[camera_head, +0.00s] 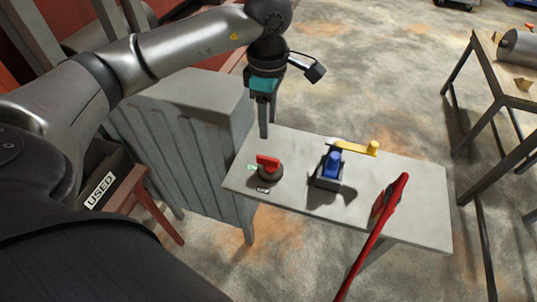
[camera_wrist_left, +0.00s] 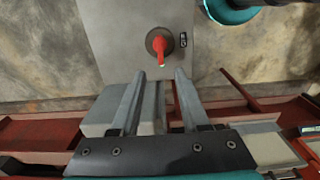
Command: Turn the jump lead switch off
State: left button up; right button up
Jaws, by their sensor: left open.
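The jump lead switch (camera_head: 269,172) is a red bar handle on a dark round base, at the left part of a grey table top. A green mark is left of it and a small dark label with white in front. In the left wrist view the switch (camera_wrist_left: 159,44) shows its red handle pointing down the picture. My left gripper (camera_head: 264,136) hangs behind the switch, apart from it. Its two fingers (camera_wrist_left: 158,76) are open with nothing between them, and the switch lies beyond their tips. My right gripper is not in view.
The grey table top (camera_head: 225,184) also carries a blue device (camera_head: 332,165) with a yellow handle (camera_head: 373,148) and, at the right, a long red lever (camera_head: 375,233). A ribbed grey cabinet (camera_head: 190,130) stands left of the table. A wooden-topped table (camera_head: 495,70) stands at the far right.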

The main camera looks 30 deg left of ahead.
aim_at(268, 158)
pick_arm(q)
notch_tip(268, 158, down, 12)
jog(key=shift+b, duration=0.4)
grip_shut()
dwell(0.5)
